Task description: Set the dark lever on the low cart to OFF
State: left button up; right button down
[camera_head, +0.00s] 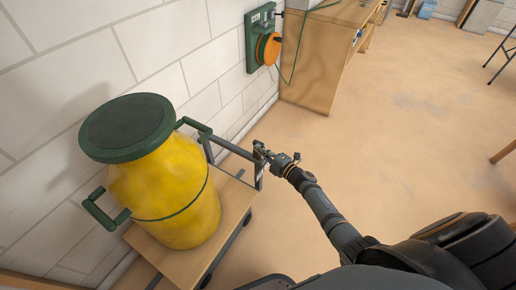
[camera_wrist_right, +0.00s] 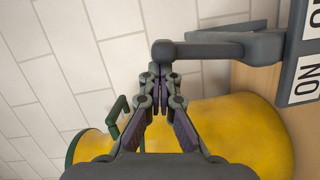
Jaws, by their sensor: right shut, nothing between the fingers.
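The dark lever (camera_head: 233,149) is a grey bar at the far end of the low cart (camera_head: 231,205), reaching from its upright label plate (camera_head: 260,174) toward the wall. In the right wrist view the lever (camera_wrist_right: 215,49) runs level, with a rounded end at left, and the plate (camera_wrist_right: 302,60) stands at right. One white label reads ON upside down; the other is cut off. My right gripper (camera_head: 262,150) is shut and empty near the plate. In the wrist view its fingertips (camera_wrist_right: 161,76) lie just below the lever's rounded end; contact is unclear. My left gripper is out of view.
A yellow drum (camera_head: 165,195) with a green lid and green handles stands on the cart beside the lever. A green wall box with an orange dial (camera_head: 268,49) hangs beyond. A wooden bench (camera_head: 320,60) stands behind it. The floor at right is mostly clear.

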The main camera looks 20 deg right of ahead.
jog(key=shift+w+d+r+m+p, duration=0.2)
jog(key=shift+w+d+m+p, duration=0.3)
jog(key=shift+d+m+p, duration=0.25)
jog(key=shift+w+d+f+m+g, duration=0.15)
jog(key=shift+f+m+g, duration=0.05)
jog(key=shift+m+g, duration=0.1)
pick_arm(q)
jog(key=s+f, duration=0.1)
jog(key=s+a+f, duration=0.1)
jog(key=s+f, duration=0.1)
jog(key=shift+b, duration=0.3)
pick_arm(e)
jog(key=shift+w+d, duration=0.1)
jog(key=shift+d, duration=0.05)
jog(key=shift+w+d, duration=0.1)
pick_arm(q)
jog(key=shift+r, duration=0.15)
pick_arm(e)
jog(key=shift+r, duration=0.1)
